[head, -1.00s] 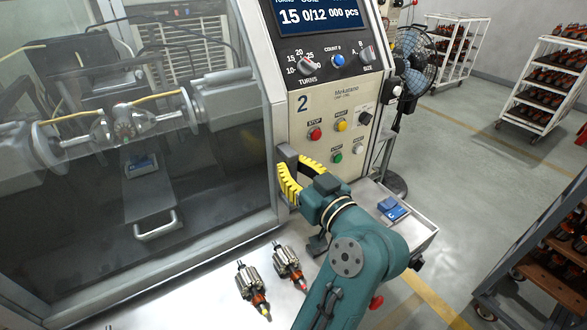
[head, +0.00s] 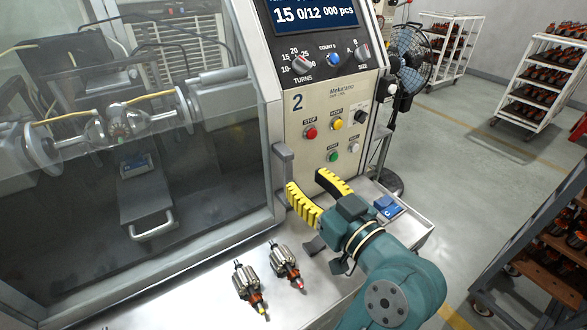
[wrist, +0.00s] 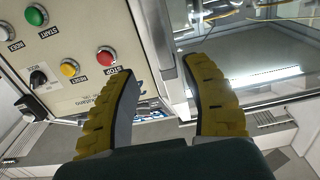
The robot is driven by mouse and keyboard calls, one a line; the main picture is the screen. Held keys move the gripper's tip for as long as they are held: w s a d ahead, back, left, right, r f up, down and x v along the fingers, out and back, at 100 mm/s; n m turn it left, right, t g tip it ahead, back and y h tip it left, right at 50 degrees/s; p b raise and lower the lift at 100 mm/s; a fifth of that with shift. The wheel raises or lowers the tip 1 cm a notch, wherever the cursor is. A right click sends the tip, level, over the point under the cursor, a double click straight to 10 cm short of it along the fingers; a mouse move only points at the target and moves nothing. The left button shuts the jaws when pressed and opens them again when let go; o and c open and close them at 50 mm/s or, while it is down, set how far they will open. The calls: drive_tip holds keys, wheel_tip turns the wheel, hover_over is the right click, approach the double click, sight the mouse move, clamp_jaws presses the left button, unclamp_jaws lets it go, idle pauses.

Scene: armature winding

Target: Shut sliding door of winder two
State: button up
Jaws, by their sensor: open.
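Winder two has a cream control panel (head: 325,120) marked 2. Its sliding door (head: 222,165) is a see-through pane in a grey frame, spanning the winder's opening, with its right edge beside the panel. The dark grey door handle (head: 284,167) stands upright at that edge. My gripper (head: 305,182) is open and empty, with yellow ribbed fingers. It is just right of and below the handle and looks apart from it. In the wrist view the two open fingers (wrist: 156,72) point towards the winder's front, with nothing held between them.
Two armatures (head: 248,284) (head: 284,264) lie on the metal ledge below the door. A blue box (head: 386,207) sits on the ledge's right end. A fan (head: 410,58) stands behind the panel. Racks (head: 545,85) stand on the right, with open floor between.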

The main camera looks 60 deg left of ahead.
drive_tip(key=d, duration=0.5)
drive_tip(key=shift+w+d, duration=0.25)
drive_tip(key=shift+d, duration=0.15)
